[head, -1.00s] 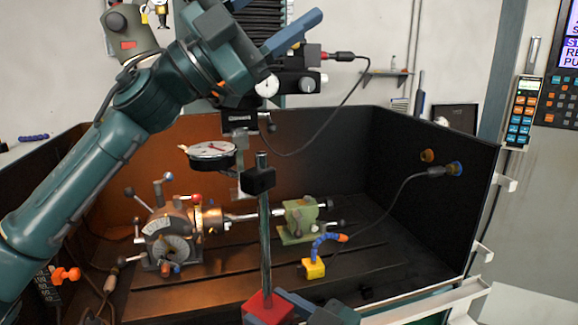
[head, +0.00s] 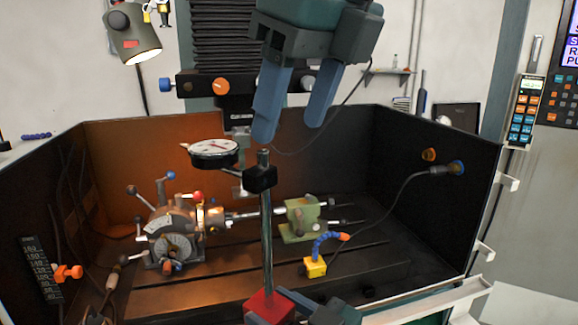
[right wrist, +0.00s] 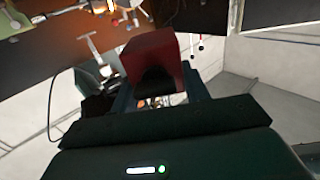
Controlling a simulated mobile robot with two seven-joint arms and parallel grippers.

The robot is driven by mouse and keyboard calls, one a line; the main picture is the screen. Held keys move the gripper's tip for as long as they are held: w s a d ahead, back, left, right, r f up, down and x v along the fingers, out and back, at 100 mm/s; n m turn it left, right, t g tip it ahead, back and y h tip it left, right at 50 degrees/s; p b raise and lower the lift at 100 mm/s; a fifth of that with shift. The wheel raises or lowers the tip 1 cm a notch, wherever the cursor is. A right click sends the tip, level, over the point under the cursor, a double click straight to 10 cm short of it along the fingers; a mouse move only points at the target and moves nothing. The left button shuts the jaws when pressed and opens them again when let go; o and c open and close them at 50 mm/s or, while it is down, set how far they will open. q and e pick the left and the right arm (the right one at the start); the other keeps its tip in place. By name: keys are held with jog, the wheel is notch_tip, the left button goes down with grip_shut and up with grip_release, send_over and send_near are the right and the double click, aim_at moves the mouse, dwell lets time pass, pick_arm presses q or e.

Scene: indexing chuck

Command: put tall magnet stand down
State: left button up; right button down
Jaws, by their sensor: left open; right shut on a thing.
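The tall magnet stand has a red block base (head: 268,307), a tall upright steel rod (head: 267,235), a black clamp (head: 260,179) and a white-faced dial gauge (head: 213,152) at its upper left. My right gripper (head: 277,303) is shut on the red base at the bottom of the head view. The base also shows between the fingers in the right wrist view (right wrist: 152,58). What lies under the base is hidden. My left gripper (head: 288,130) is open and empty, fingers pointing down, near the rod's top in the picture.
Behind the stand is a dark enclosure (head: 420,150) with a slotted table. On it are an indexing chuck (head: 175,238), a green tailstock (head: 300,219) and a yellow block with a blue hose (head: 315,267). A cable (head: 400,190) hangs from the right wall.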

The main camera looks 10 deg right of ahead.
aim_at(260, 191)
jog(key=shift+r, duration=0.25)
pick_arm(q)
jog(key=a+x, duration=0.1)
jog(key=x, duration=1)
jog(key=shift+w+f, duration=0.15)
jog(key=shift+w, duration=0.05)
jog(key=shift+c, duration=0.4)
grip_shut()
pick_arm(e)
jog(key=shift+s, duration=0.1)
jog(key=shift+a, duration=0.1)
jog(key=c, duration=1.2)
grip_release()
jog(key=o, duration=0.6)
jog(key=shift+f, duration=0.15)
jog(key=shift+c, duration=0.2)
